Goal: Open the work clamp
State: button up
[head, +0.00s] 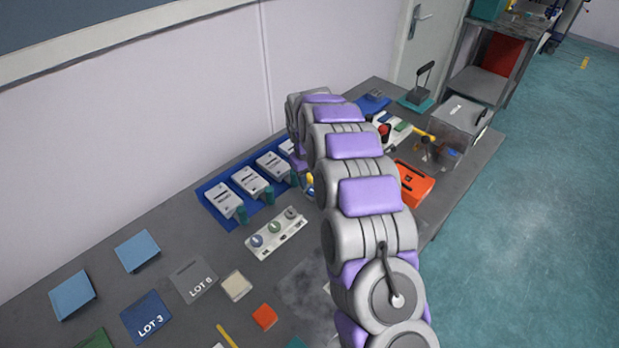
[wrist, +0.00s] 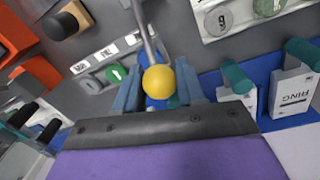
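A yellow ball knob (wrist: 158,82) on a thin grey metal rod (wrist: 143,30) shows in the wrist view; it looks like the clamp's lever, but the clamp body is not clear. My gripper (wrist: 160,92) has its two blue-grey fingers apart, one on each side of the knob. A narrow gap seems to show beside the knob, so the fingers do not look closed on it. In the head view my arm hides the gripper and most of the clamp; a small yellow bit (head: 309,181) shows at the arm's left edge.
White units in a blue tray (head: 240,222) stand left of my arm. A white strip with round dials (head: 276,234) lies in front of them. An orange box (head: 412,183) and a clear case (head: 455,130) stand to the right. Coloured cards lie at the near left.

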grip_shut()
